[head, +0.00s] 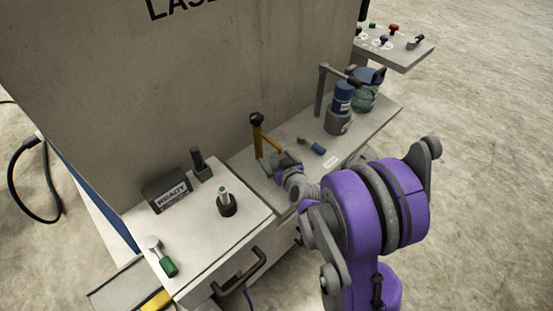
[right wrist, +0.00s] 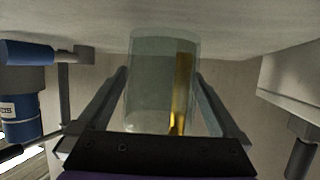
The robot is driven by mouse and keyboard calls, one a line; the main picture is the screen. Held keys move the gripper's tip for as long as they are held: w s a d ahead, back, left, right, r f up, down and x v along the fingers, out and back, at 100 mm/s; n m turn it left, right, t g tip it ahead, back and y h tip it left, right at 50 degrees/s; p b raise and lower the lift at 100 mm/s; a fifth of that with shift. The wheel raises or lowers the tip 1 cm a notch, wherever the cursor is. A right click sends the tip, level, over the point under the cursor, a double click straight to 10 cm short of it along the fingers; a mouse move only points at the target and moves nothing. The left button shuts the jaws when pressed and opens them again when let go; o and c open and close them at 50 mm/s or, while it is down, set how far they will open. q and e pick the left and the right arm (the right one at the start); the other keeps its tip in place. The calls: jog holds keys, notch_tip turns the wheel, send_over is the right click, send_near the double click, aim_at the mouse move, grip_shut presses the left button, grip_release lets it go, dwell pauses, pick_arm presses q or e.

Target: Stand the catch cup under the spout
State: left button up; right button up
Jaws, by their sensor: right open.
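The catch cup appears to be the clear glass cup (right wrist: 150,90) in the right wrist view, between the two fingers of my right gripper (right wrist: 161,76). The fingers are open, one on each side; whether they touch the glass I cannot tell. That view looks upside down, with the bench top uppermost, and the cup's end meets it. A yellow upright bar (right wrist: 182,95) shows behind or through the glass. In the head view my right gripper (head: 275,168) is low over the bench beside the yellow post (head: 257,135) with a black top. The cup is hard to make out there. No spout is clearly identifiable.
A small blue-ended tool (head: 316,148) lies nearer. A READY sign (head: 166,192) and a black holder (head: 226,205) stand on the left cabinet.

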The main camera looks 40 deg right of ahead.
jog(key=p+v, duration=0.2)
jog(key=v, duration=1)
jog(key=shift+r, duration=0.1)
jog(key=shift+s, duration=0.1)
